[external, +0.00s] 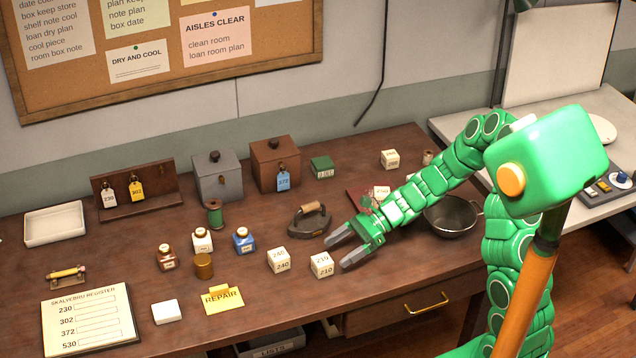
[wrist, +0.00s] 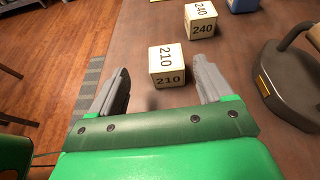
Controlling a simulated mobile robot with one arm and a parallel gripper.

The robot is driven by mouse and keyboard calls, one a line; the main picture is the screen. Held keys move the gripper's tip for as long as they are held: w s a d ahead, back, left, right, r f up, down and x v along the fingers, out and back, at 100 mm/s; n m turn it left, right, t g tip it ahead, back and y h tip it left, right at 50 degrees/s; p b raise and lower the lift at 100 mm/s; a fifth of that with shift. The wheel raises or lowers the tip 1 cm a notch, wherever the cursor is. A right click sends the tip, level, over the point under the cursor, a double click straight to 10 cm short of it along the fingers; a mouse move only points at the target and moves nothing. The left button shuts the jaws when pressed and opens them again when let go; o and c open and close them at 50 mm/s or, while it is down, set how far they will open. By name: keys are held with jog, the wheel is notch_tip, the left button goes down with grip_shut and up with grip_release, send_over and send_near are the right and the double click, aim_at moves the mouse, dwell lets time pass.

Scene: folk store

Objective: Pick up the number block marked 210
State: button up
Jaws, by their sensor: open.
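The cream number block marked 210 (external: 321,265) stands on the brown table near its front edge. In the wrist view the 210 block (wrist: 167,66) sits just ahead of my gripper, between the lines of the two fingers and beyond their tips. My gripper (external: 342,248) is open and empty, low over the table, just right of and behind the block in the external view. Both grey fingertips also show in the wrist view (wrist: 160,77). A similar block marked 240 (external: 279,260) stands close to the left, also seen in the wrist view (wrist: 201,20).
A dark flat iron (external: 309,222) stands behind the blocks and shows at right in the wrist view (wrist: 288,80). A metal bowl (external: 452,216) is to the right. A blue bottle (external: 243,241) and yellow REPAIR sign (external: 222,300) are to the left.

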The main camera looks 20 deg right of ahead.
aim_at(314, 266)
jog(key=shift+w+f, duration=0.25)
jog(key=shift+f, duration=0.05)
jog(key=shift+x, duration=3.9)
jog(key=shift+w, duration=0.15)
jog(key=shift+c, duration=0.5)
jog(key=c, duration=0.9)
